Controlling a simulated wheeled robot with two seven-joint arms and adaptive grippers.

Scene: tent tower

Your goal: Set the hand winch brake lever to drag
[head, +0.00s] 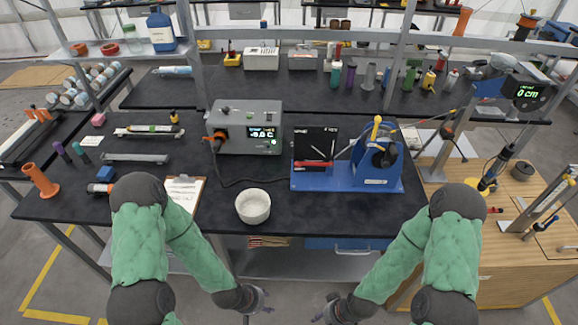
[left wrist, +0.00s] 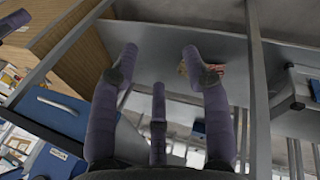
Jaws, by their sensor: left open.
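The hand winch (head: 378,165) stands on a blue base at the right of the black bench. A lever with a yellow knob (head: 377,121) rises from it, nearly upright. I cannot tell which part is the brake lever or read its setting. My left gripper (head: 258,301) is low in front of the bench, well apart from the winch. In the left wrist view (left wrist: 161,50) its purple fingers are spread with nothing between them. My right gripper (head: 327,311) is also low in front of the bench; its fingers are too small and dark to judge.
A black panel with a red item (head: 315,148) stands left of the winch on the blue base. The bench front between bowl and winch is clear. A wooden-topped cabinet (head: 520,255) is at right.

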